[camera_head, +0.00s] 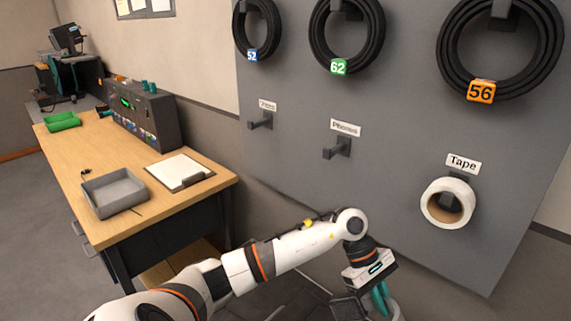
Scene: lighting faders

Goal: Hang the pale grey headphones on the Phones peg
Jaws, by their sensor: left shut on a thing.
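The Phones peg (337,150) is a dark hook on the grey wall board, under a white label (345,127) reading "Phones". Nothing hangs on it. My left gripper (372,299) is at the bottom, below and a little right of that peg, pointing down. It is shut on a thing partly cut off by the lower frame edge. A pale grey curved piece, which looks like part of the headphones (397,309), shows there beside a teal part (380,299). The rest of the headphones is hidden. My right gripper is not in view.
A white tape roll (431,205) hangs on the Tape peg at right. Another bare peg (260,123) is at left. Several black cable coils (376,45) hang above. A wooden desk (110,150) at left holds a grey tray (115,207), clipboard (180,172) and console (143,116).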

